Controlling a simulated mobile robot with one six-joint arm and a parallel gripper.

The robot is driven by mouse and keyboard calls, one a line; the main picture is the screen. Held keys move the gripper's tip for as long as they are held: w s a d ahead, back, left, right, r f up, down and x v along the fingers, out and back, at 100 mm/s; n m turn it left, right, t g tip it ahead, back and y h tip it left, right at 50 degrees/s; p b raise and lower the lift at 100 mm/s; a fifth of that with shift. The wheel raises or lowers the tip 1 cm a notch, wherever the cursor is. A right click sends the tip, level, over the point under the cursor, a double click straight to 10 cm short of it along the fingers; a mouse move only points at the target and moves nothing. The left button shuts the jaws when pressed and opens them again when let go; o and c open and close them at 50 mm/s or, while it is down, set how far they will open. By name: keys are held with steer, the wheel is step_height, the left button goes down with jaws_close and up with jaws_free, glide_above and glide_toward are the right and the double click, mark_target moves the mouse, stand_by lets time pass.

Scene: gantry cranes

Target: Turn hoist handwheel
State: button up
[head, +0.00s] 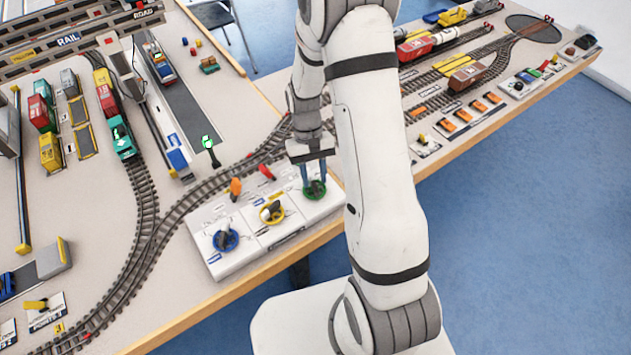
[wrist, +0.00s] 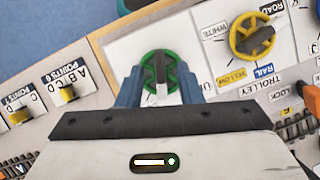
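The panel (head: 262,243) at the table's front edge carries three handwheels: a blue one (head: 225,239), a yellow one (head: 271,211) and a green one (head: 315,189). In the wrist view, the label by the yellow wheel (wrist: 252,34) reads TROLLEY. My gripper (head: 315,180) points down at the green wheel. Its blue fingers stand apart, one on each side of the green wheel (wrist: 158,66), with the dark centre of the wheel between them. I cannot tell whether they touch the rim. The green wheel's label is hidden behind my gripper.
An orange lever (head: 235,187) and a red lever (head: 265,171) stand behind the wheels. A green-lit signal (head: 208,143) stands by the track. A green train (head: 122,140) is on the left track. Points levers (wrist: 68,94) lie beside the panel.

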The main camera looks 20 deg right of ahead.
mark_target(312, 176)
steer(key=v, duration=0.5)
steer(key=shift+w+r, duration=0.1)
stand_by(0.8)
